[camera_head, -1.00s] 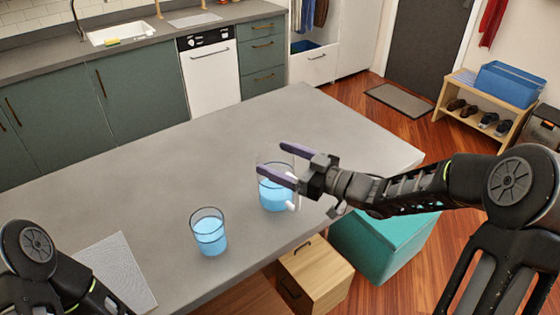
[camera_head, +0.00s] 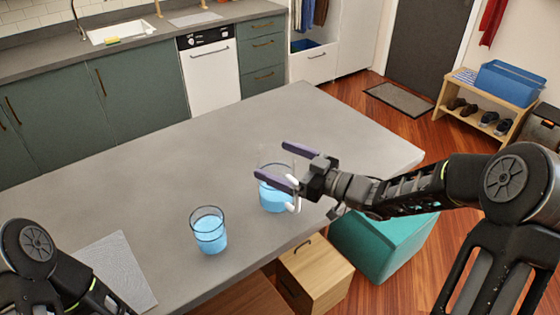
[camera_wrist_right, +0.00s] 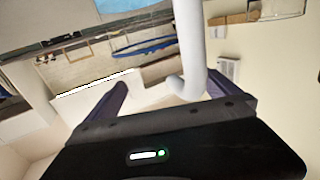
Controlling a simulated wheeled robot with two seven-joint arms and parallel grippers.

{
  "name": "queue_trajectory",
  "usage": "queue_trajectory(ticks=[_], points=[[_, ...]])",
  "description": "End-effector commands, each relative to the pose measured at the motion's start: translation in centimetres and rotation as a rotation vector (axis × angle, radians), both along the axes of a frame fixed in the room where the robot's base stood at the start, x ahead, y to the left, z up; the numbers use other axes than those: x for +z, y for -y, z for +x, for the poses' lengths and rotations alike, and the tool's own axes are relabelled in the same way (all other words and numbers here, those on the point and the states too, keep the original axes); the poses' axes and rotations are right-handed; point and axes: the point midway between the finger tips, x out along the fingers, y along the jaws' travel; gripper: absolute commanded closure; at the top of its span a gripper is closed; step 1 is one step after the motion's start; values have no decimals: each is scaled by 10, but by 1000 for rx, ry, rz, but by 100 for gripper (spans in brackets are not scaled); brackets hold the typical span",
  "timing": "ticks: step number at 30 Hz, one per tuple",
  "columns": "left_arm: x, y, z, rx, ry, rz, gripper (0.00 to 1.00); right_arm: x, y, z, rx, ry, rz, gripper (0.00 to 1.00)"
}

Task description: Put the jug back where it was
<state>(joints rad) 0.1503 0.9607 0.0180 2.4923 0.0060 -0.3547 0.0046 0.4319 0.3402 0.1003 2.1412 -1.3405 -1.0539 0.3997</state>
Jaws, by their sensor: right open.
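The jug (camera_head: 274,201) is clear, holds blue liquid and has a white handle on its right side. It stands upright on the grey counter (camera_head: 180,160), close to the front edge. My right gripper (camera_head: 270,161) is open at the jug's upper part. Its near finger crosses in front of the jug; its far finger lies behind. In the right wrist view the white handle (camera_wrist_right: 189,45) shows between the two fingers, nearer the right one. I cannot tell whether it touches a finger. My left arm shows at lower left, but its gripper is out of view.
A drinking glass (camera_head: 209,232) with blue liquid stands left of the jug. A light grey mat (camera_head: 115,268) lies at the counter's left. The counter behind the jug is clear. A wooden drawer unit (camera_head: 314,275) and a teal box (camera_head: 385,245) stand below the front edge.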

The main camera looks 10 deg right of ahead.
Motion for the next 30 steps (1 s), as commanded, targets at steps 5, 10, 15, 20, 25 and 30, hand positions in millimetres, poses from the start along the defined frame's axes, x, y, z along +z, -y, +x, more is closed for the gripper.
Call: queue_trajectory(ticks=[5, 10, 15, 20, 25, 30], points=[[4, 0, 0, 1, -1, 1, 100, 3, 8, -7, -2, 0, 0, 0], [9, -1, -1, 1, -3, 3, 100, 4, 29, -28, -5, -1, -1, 0], [15, -1, -2, 2, -6, 4, 100, 4, 54, -54, -4, -1, 0, 0], [18, -1, -3, 3, -8, 5, 100, 4, 73, -75, -3, -1, -1, 0], [19, -1, -3, 2, -8, 6, 100, 3, 83, -85, -1, 0, 0, 0], [19, -1, -3, 2, -8, 6, 100, 2, 84, -86, 0, 0, 0, 0]])
